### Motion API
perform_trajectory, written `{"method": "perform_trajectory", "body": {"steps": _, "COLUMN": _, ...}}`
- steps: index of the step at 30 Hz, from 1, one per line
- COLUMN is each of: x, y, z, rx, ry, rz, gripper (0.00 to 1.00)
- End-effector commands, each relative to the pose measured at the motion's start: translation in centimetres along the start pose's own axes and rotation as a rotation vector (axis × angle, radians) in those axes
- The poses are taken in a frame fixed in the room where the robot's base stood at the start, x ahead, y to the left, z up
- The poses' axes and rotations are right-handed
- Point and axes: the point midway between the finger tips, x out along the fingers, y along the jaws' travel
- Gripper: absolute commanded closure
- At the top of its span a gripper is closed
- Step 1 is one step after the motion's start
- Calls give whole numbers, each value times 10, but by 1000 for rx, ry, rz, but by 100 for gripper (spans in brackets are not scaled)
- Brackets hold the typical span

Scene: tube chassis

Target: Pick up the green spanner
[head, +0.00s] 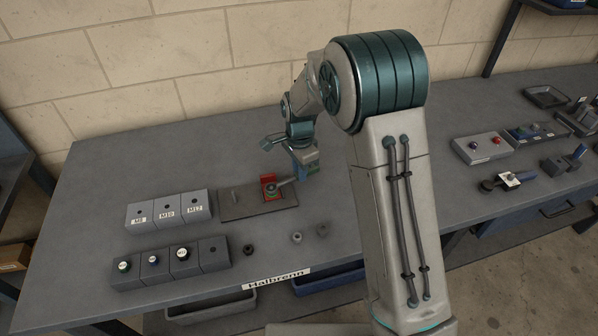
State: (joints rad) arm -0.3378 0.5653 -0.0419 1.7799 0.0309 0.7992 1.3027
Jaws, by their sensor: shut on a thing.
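The green spanner (286,182) is small in the head view, near the middle of the bench. Its grey handle runs from my gripper down-left to a head with a green mark, at a red block (267,178) on a brown-grey plate (235,209). My gripper (303,174) points down beside the right end of the plate and is shut on the spanner's handle end. The fingertips are small and partly hidden. I cannot tell whether the spanner's head touches the red block or is just above it.
Labelled grey blocks (168,210) stand left of the plate, with a row of knobbed blocks (170,262) in front. Several small loose parts (297,238) lie near the front edge. Button boxes (480,147) and trays are at the right. The bench's back left is clear.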

Motion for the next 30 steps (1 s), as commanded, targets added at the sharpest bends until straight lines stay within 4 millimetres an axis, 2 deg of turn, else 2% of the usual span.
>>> {"method": "perform_trajectory", "body": {"steps": 5, "x": -17, "y": -2, "z": 0, "rx": 0, "ry": 2, "rz": -7, "gripper": 100}}
{"method": "perform_trajectory", "body": {"steps": 9, "x": -44, "y": 0, "z": -2, "rx": 1, "ry": 2, "rz": -9, "gripper": 100}}
{"method": "perform_trajectory", "body": {"steps": 21, "x": -91, "y": 73, "z": -48, "rx": 3, "ry": 2, "rz": -6, "gripper": 100}}
{"method": "perform_trajectory", "body": {"steps": 24, "x": -100, "y": 85, "z": -56, "rx": 2, "ry": 1, "rz": -4, "gripper": 100}}
{"method": "perform_trajectory", "body": {"steps": 30, "x": -108, "y": 96, "z": -63, "rx": 1, "ry": 0, "rz": -2, "gripper": 100}}
